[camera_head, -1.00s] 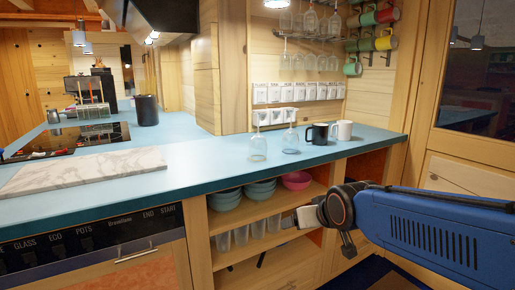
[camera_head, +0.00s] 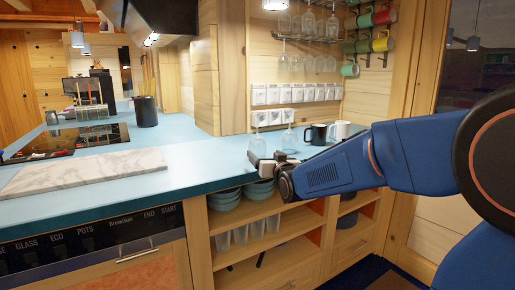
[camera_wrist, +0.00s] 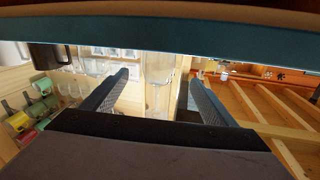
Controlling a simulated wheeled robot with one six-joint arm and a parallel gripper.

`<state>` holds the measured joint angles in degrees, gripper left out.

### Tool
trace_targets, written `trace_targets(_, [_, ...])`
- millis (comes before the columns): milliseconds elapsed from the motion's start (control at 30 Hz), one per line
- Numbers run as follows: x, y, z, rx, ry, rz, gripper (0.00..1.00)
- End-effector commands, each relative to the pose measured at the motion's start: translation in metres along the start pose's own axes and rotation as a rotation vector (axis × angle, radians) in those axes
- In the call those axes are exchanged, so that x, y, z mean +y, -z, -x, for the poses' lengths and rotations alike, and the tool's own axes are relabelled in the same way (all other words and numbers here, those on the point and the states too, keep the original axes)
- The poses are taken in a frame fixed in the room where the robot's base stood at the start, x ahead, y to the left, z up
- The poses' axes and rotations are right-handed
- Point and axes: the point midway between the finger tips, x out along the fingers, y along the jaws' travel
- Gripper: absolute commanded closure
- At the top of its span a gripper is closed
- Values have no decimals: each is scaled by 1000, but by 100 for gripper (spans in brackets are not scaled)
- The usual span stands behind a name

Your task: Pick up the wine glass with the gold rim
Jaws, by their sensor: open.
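Two clear wine glasses, left (camera_head: 258,143) and right (camera_head: 290,138), stand upside down on the blue counter (camera_head: 190,165), bowls down. I cannot make out a gold rim on either. My gripper (camera_head: 268,163) is at the counter's front edge, just in front of the left glass and partly covering its lower part. The wrist picture is upside down. There my open gripper (camera_wrist: 159,77) has a finger on each side of a clear glass shape (camera_wrist: 159,95). I cannot tell how far beyond the fingertips it stands.
A black mug (camera_head: 317,134) and a white mug (camera_head: 341,130) stand right of the glasses. Glasses hang from a rack (camera_head: 305,40) above, beside hung coloured mugs (camera_head: 380,42). A marble board (camera_head: 95,170) lies at left. Open shelves with bowls (camera_head: 225,199) are below.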

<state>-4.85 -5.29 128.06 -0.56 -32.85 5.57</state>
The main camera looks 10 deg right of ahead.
Motion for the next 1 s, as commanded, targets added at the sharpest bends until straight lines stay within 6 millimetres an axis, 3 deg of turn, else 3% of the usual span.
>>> trace_targets(433, [0, -1, -71, -2, 0, 0, 20])
trace_targets(767, [1, -1, -94, -3, 0, 0, 20])
trace_targets(1000, [4, -2, -123, -2, 0, 0, 20])
